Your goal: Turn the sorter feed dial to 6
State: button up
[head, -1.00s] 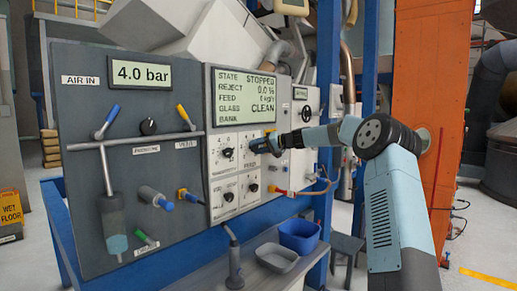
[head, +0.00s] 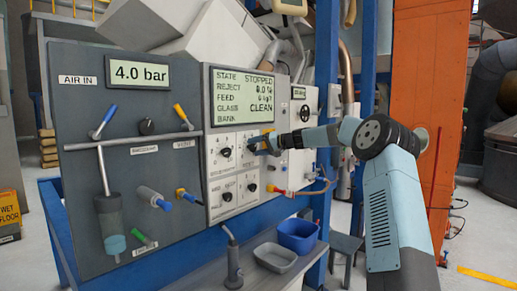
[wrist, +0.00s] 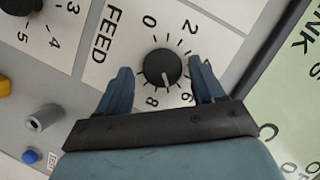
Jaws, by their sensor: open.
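The feed dial (wrist: 162,67) is a round black knob on a white plate marked FEED in the wrist view. Its scale shows 0, 2, 6 and 8; the part between 2 and 6 is behind a finger. A pale mark on the knob's lower side seems to point between 6 and 8. My gripper (wrist: 161,66) is open, with one blue finger on each side of the knob and visible gaps to it. In the head view my gripper (head: 262,143) is at the upper right of the dial group and mostly hides the feed dial.
Other black dials (head: 226,152) sit close by on the white plates. A display (head: 240,97) reading STOPPED is above. A blue bin (head: 298,236) and a grey tray (head: 275,257) stand on the shelf below. Valve handles (head: 180,112) stick out at the left.

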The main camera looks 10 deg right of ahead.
jog(key=shift+s, duration=0.1)
jog(key=v, duration=1.3)
jog(key=shift+d, duration=0.4)
jog(key=shift+s+a, duration=0.1)
jog(key=shift+s, duration=0.05)
